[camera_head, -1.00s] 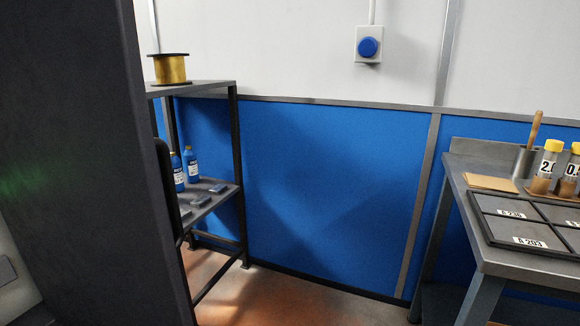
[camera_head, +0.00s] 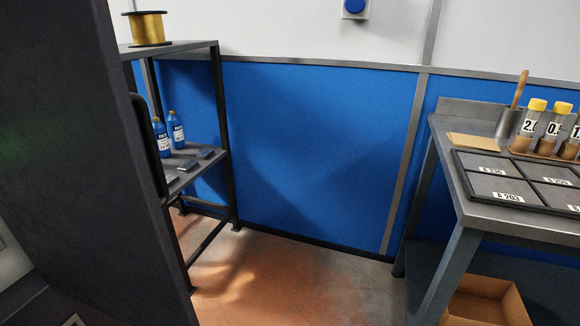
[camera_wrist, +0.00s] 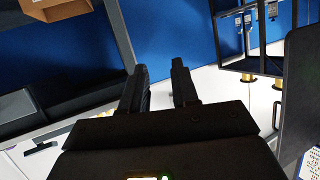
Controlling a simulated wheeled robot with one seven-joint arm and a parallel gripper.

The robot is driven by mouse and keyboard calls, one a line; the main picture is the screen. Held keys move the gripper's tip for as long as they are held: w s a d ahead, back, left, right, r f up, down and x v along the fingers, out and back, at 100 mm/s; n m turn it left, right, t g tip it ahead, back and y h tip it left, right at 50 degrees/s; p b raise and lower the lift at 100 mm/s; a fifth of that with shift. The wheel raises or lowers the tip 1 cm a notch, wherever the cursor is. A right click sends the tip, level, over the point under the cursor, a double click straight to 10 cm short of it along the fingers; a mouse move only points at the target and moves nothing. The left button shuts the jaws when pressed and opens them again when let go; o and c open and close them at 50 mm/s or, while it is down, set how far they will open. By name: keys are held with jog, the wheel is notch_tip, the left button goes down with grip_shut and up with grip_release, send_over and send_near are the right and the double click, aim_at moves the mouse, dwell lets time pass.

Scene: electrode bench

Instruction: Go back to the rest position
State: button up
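My gripper (camera_wrist: 159,75) shows in the wrist view, with two black fingers standing apart and nothing visible between them. The wrist view is tilted, with a blue wall and white surfaces beyond the fingers. My gripper does not show in the head view, where a large dark shape covers the left side.
A dark metal shelf (camera_head: 226,150) at left holds a gold spool (camera_head: 148,29) and blue bottles (camera_head: 177,129). At right, a grey bench (camera_head: 467,186) carries a labelled tray (camera_head: 467,198) and yellow-capped vials (camera_head: 528,127). A cardboard box (camera_head: 485,305) is underneath. Floor (camera_head: 290,275) between is clear.

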jog(key=s+r+p, duration=0.2)
jog(key=r+p, duration=0.7)
jog(key=r, duration=0.3)
jog(key=s+r+p, duration=0.2)
jog(key=r+p, duration=0.8)
jog(key=r, duration=0.2)
jog(key=shift+s+d+r+n+t, duration=0.15)
jog(key=shift+s+d+n+t, duration=0.05)
jog(key=shift+n+t, duration=0.2)
dwell(0.5)
